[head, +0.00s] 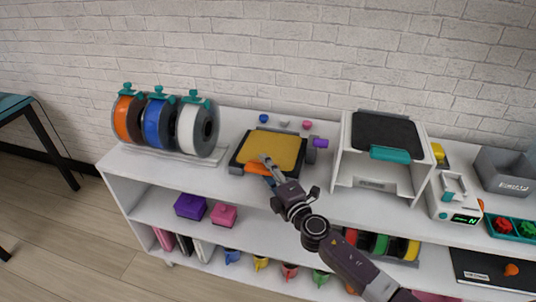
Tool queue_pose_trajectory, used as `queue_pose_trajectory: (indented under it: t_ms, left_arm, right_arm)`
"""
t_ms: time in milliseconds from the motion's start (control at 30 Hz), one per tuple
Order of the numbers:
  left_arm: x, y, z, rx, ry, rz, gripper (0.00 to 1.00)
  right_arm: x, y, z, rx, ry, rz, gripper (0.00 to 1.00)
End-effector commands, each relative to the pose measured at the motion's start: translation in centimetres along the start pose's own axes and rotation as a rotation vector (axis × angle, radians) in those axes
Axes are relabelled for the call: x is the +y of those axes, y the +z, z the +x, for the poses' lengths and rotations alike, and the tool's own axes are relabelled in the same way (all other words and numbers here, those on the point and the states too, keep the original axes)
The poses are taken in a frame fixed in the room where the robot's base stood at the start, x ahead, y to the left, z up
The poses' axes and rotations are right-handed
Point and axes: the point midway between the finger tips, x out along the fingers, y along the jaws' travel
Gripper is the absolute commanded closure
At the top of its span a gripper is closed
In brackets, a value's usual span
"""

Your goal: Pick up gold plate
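The gold plate (284,146) is a flat square that lies on a black base (240,158) on the top of the white shelf. My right gripper (267,168) reaches in from the lower right, and its fingertips are at the front edge of the plate. One grey fingertip shows over the plate, and another part shows lower, in front of the base. An orange piece shows at the front edge beside the fingers. Whether the fingers are apart or closed on the plate is too small to tell. My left gripper is out of view.
A rack with orange, blue and white spools (160,125) stands left of the base. A white open-fronted machine (376,152) stands close on the right. Small blue, white and pink items lie behind. A purple piece (321,143) is at the base's right.

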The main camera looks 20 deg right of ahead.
Motion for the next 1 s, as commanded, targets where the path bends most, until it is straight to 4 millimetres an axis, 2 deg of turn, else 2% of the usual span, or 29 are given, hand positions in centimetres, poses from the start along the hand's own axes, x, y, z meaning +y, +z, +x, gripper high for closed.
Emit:
queue_pose_trajectory:
  t_ms: [100,200,500,867,1000]
  left_arm:
    - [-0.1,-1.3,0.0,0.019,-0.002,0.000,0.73]
    - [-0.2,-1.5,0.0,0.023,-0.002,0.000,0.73]
    - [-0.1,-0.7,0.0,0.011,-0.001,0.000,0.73]
    - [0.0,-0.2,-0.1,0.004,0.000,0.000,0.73]
    - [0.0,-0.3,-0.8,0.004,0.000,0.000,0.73]
  right_arm:
    - [-0.1,0.0,0.0,0.000,-0.001,0.000,0.65]
    - [0.0,0.0,0.0,0.000,-0.001,0.000,0.67]
    - [-0.1,0.0,0.0,0.000,-0.001,0.000,1.00]
    - [0.2,0.0,0.0,0.000,0.001,-0.001,1.00]
    - [1.2,0.0,0.0,0.000,0.003,-0.001,1.00]
